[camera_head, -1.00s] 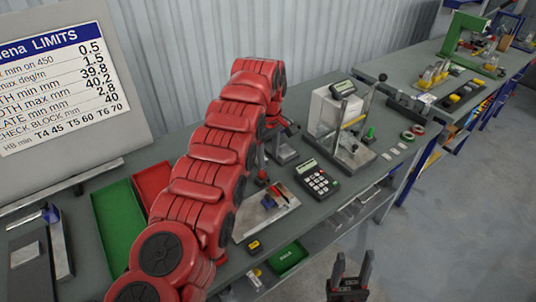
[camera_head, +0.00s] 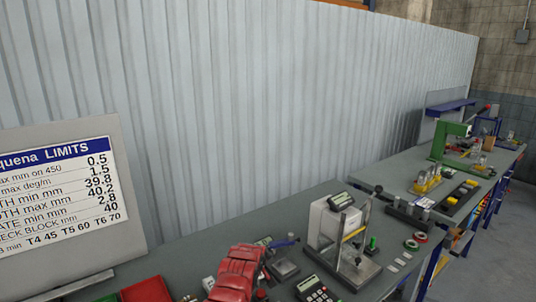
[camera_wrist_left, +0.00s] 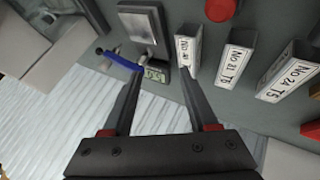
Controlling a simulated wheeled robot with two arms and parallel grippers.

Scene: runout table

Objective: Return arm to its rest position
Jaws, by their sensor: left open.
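My left arm shows as a red link (camera_head: 236,275) at the bottom of the head view, and its gripper is out of sight there. In the left wrist view my left gripper (camera_wrist_left: 160,72) is open, with nothing held between its fingers. Its right fingertip overlaps the end of a labelled block (camera_wrist_left: 188,52); whether they touch I cannot tell. My right gripper is in neither view.
More labelled blocks (camera_wrist_left: 236,60) stand to the right in the wrist view. On the bench are a calculator-like keypad (camera_head: 314,290), a white test stand (camera_head: 325,222) and a red tray (camera_head: 147,290). A limits board (camera_head: 65,190) stands left, before a corrugated wall (camera_head: 230,110).

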